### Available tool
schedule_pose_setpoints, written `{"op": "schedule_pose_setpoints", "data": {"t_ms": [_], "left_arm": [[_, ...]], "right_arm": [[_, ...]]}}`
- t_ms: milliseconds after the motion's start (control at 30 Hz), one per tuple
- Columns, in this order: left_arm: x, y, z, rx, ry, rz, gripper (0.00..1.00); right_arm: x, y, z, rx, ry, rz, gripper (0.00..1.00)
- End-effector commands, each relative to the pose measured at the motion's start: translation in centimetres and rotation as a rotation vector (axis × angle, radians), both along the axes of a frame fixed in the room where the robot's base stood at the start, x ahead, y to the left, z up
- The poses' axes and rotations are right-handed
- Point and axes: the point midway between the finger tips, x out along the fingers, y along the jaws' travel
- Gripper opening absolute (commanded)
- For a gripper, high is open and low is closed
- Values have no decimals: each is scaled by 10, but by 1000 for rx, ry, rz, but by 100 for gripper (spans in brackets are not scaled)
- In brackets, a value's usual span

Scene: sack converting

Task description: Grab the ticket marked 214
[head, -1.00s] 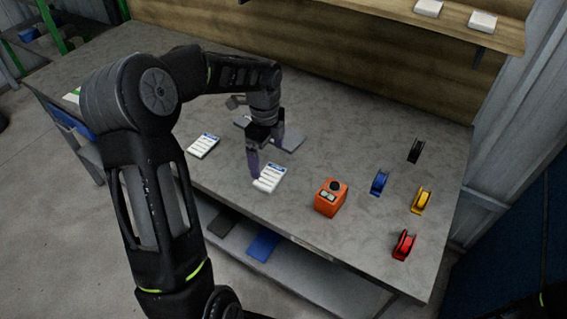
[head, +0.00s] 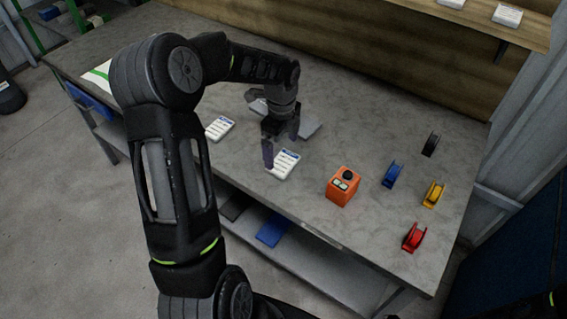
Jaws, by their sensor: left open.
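Two white tickets with blue headers lie on the grey workbench (head: 330,145). One ticket (head: 220,128) is at the left, apart from my gripper. The other ticket (head: 287,165) lies close to the bench's front edge, right at my left gripper. Their printed numbers are too small to read, so I cannot tell which is marked 214. My left gripper (head: 281,152) is open, pointing down, with one finger beside the left edge of the nearer ticket. I cannot tell whether it touches the ticket. My right gripper is not in view.
An orange device (head: 342,187) stands right of the nearer ticket. Blue (head: 393,174), black (head: 431,144), yellow (head: 433,194) and red (head: 414,237) tape dispensers stand further right. A grey flat item behind my gripper is partly hidden. A wooden shelf (head: 460,15) runs above the back.

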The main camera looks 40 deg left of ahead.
Motion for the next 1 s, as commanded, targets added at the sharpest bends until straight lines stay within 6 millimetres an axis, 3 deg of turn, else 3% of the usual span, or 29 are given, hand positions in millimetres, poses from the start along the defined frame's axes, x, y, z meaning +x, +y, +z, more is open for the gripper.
{"op": "schedule_pose_setpoints", "data": {"t_ms": [400,1000], "left_arm": [[1,-1,-48,-1,2,-1,100],[1,-1,-50,0,1,0,100]], "right_arm": [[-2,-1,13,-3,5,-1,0],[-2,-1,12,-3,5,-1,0]]}}
